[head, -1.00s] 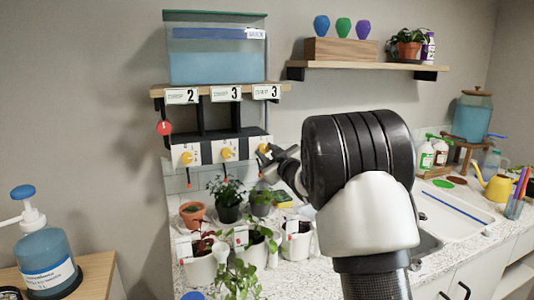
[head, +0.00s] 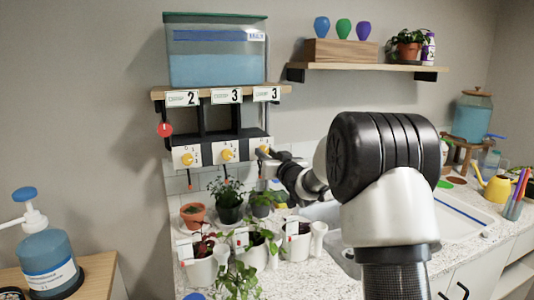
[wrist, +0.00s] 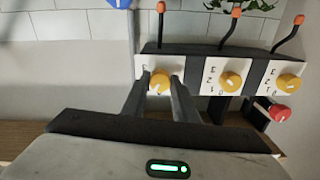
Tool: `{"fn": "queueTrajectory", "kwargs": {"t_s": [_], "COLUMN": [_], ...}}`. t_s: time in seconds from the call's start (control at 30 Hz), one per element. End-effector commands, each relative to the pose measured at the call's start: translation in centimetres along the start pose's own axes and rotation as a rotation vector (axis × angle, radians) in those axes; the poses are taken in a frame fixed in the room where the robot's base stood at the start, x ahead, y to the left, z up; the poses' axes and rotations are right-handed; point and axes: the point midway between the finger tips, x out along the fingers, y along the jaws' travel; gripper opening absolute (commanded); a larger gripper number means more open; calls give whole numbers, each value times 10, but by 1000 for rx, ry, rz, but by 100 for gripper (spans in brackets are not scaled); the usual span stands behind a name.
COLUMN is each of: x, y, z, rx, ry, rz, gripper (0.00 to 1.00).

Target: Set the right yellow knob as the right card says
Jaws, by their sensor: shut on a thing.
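The right yellow knob (wrist: 160,82) sits on a white dial plate and shows between the two fingers of my gripper (wrist: 160,95) in the wrist view. The fingers are shut on it, one on each side. In the head view my gripper (head: 267,155) covers most of this knob and its plate. A pale mark shows on the knob, but I cannot read its setting because the fingers hide most of the scale.
The middle knob (head: 227,154) and left knob (head: 186,159) are beside it, under cards reading 3 and 2. A red knob (head: 164,130) is at the left end. A water tank (head: 216,55) stands above. Potted plants (head: 229,200) stand close below my gripper.

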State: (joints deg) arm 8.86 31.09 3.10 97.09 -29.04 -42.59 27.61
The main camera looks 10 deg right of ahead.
Motion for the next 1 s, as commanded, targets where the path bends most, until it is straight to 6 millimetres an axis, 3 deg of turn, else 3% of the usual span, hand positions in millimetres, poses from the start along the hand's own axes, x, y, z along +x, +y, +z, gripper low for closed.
{"fn": "queueTrajectory", "kwargs": {"t_s": [1.0], "x": [0], "y": [-2], "z": [-2], "rx": [966], "ry": [33], "rz": [17], "gripper": [4]}}
